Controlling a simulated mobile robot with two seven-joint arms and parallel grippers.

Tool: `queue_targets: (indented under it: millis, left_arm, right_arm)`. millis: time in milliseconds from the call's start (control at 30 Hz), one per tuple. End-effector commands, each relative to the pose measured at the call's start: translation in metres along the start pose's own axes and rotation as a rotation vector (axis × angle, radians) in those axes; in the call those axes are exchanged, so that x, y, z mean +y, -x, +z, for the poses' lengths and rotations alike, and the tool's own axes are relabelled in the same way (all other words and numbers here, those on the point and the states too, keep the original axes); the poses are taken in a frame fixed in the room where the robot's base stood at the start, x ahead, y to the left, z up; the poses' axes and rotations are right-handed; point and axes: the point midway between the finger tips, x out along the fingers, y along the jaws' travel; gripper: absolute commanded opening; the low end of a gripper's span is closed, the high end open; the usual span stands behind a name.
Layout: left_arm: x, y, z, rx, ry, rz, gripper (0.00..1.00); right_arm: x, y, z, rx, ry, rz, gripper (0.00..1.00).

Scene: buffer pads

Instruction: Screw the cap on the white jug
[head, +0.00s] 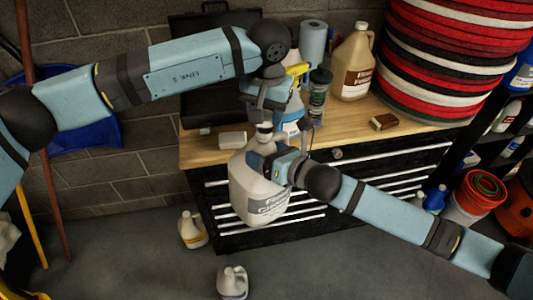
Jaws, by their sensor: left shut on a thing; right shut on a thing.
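The white jug (250,190) with a grey label is held up in front of the black tool chest. My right gripper (283,163) is shut on the jug's upper right side, at what looks like its handle; the fingers are partly hidden. The jug looks about upright. My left gripper (265,117) is above the jug's neck, pointing down, and shut on the cap (265,129), a small dark piece at the top of the neck. I cannot tell whether the cap touches the neck or how its threads sit.
The wooden chest top (205,155) holds a beige jug (353,65), a spray bottle, a dark canister (319,90), a brush (383,122) and a pale block (232,140). Stacked red, white and black pads (440,60) stand right. Two white jugs (192,230) (232,283) stand on the floor.

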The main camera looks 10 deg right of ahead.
Motion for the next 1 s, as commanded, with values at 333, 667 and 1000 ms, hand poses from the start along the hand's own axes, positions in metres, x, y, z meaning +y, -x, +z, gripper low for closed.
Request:
queue_targets:
  millis: [333, 667, 1000]
  left_arm:
    - [0.0, -0.0017, 0.0004, 0.002, 0.0, -0.002, 0.24]
    - [0.001, -0.0013, 0.0017, 0.003, 0.0, -0.003, 0.24]
    - [0.0008, -0.009, 0.0024, 0.003, 0.0, -0.003, 0.24]
  right_arm:
    - [0.0015, 0.0002, 0.0039, -0.007, 0.001, 0.004, 0.0]
    - [0.0015, 0.0001, 0.0039, -0.007, 0.001, 0.004, 0.0]
    - [0.0014, 0.0001, 0.0039, -0.007, 0.001, 0.004, 0.0]
